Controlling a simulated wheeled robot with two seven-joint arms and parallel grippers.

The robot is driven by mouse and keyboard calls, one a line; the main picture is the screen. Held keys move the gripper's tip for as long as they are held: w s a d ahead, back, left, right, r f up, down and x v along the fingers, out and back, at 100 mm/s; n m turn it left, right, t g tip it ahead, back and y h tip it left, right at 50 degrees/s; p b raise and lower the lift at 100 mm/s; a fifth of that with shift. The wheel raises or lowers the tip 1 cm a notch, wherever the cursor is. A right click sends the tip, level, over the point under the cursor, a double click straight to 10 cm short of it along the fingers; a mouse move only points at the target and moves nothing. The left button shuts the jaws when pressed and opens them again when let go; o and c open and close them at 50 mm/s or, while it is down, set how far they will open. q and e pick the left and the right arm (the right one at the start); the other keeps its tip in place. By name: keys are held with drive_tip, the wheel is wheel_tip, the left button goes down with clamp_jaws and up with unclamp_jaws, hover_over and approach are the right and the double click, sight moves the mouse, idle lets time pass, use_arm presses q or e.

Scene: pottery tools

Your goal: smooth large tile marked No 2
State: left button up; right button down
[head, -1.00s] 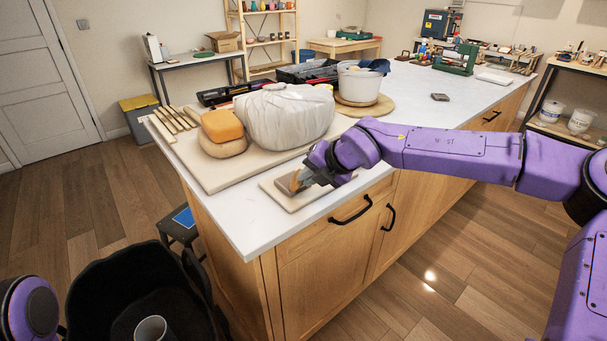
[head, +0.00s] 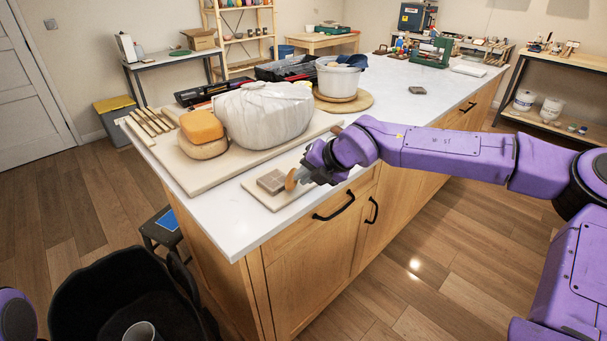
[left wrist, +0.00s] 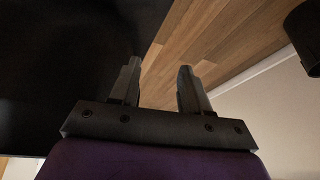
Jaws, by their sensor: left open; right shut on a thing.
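A square grey-brown tile (head: 272,181) lies on a pale board (head: 258,192) near the worktop's front edge. No number can be read on it. My right gripper (head: 298,177) is just right of the tile, low over the board. It is shut on a small orange-brown tool (head: 291,180), mostly hidden by the fingers; I cannot tell whether the tool touches the tile. My left gripper (left wrist: 157,82) is open and empty in the left wrist view, away from the worktop, with a black surface and wooden floor beyond it.
A white bucket (head: 338,80) stands farther back. A small grey block (head: 417,90) lies at the back right. A black bin (head: 95,290) stands on the floor, front left.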

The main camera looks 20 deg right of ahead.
wheel_tip(320, 180, up, 2)
drive_tip(key=shift+r+p, duration=0.15)
drive_tip(key=shift+p, duration=0.6)
drive_tip(key=shift+w+a+f+b, duration=0.15)
drive_tip(key=shift+w+a+b, duration=0.05)
drive_tip(key=shift+w+a, duration=0.7)
drive_tip(key=shift+w+a+f+b, duration=0.15)
drive_tip(key=shift+w+a+f, duration=0.05)
drive_tip(key=shift+w+a, duration=0.7)
drive_tip(key=shift+w+a+f+b, duration=0.15)
drive_tip(key=shift+w+a+b, duration=0.05)
drive_tip(key=shift+w+a, duration=0.7)
drive_tip(key=shift+d+f, duration=0.1)
drive_tip(key=shift+f, duration=0.05)
drive_tip(key=shift+f+b, duration=0.55)
drive_tip(key=shift+b, duration=0.1)
drive_tip(key=shift+r, duration=0.1)
